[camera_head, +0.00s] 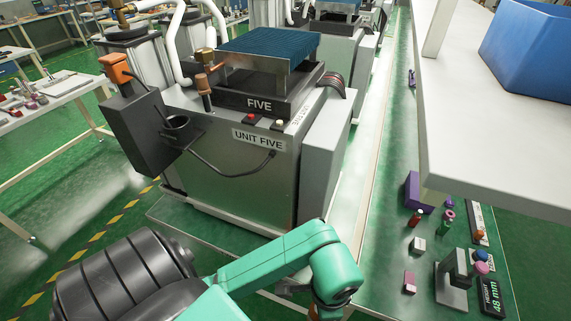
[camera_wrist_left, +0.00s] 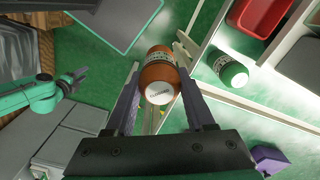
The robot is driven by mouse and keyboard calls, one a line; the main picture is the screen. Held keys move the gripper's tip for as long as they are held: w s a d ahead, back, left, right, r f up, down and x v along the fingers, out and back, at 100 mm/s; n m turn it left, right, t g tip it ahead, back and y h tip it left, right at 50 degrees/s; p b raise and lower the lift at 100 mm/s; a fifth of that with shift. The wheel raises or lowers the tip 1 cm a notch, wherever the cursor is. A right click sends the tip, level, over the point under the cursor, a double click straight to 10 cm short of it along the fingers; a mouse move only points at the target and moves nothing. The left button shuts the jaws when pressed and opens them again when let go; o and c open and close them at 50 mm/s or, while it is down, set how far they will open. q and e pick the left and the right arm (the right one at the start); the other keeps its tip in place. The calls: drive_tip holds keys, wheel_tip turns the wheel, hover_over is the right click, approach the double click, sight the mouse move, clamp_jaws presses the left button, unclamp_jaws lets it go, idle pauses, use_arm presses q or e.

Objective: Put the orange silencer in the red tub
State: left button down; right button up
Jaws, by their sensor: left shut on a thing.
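The silencer sits between the two finger ends. The red tub (camera_wrist_left: 262,14) shows at the top right of the left wrist view, cut by the frame edge, apart from the silencer. In the head view my left arm bends at the bottom, and its gripper is not clearly seen. A teal arm of mine at the left of the wrist view ends in a small dark tip; its jaw state is unclear.
A green canister (camera_wrist_left: 229,70) lies on a pale surface near the red tub. In the head view, the UNIT FIVE machine (camera_head: 240,150) stands ahead, a white shelf (camera_head: 480,130) holds a blue bin (camera_head: 530,50), and small blocks lie on the green surface at right.

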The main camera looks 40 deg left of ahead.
use_arm(q)
drive_tip(key=w+a+p, duration=0.3)
drive_tip(key=w+a, duration=0.1)
drive_tip(key=a, duration=0.5)
drive_tip(key=w+a+p, duration=0.2)
drive_tip(key=w+a, duration=0.2)
drive_tip(key=a, duration=0.4)
drive_tip(key=f+p, duration=0.1)
drive_tip(key=f, duration=0.3)
drive_tip(key=f+p, duration=0.1)
drive_tip(key=f, duration=0.1)
drive_tip(key=shift+w+a+f+p, duration=0.2)
drive_tip(key=shift+a+p, duration=0.05)
drive_tip(key=shift+p, duration=0.05)
drive_tip(key=shift+f, duration=0.35)
drive_tip(key=c, duration=0.5)
unclamp_jaws()
drive_tip(key=shift+f, duration=0.1)
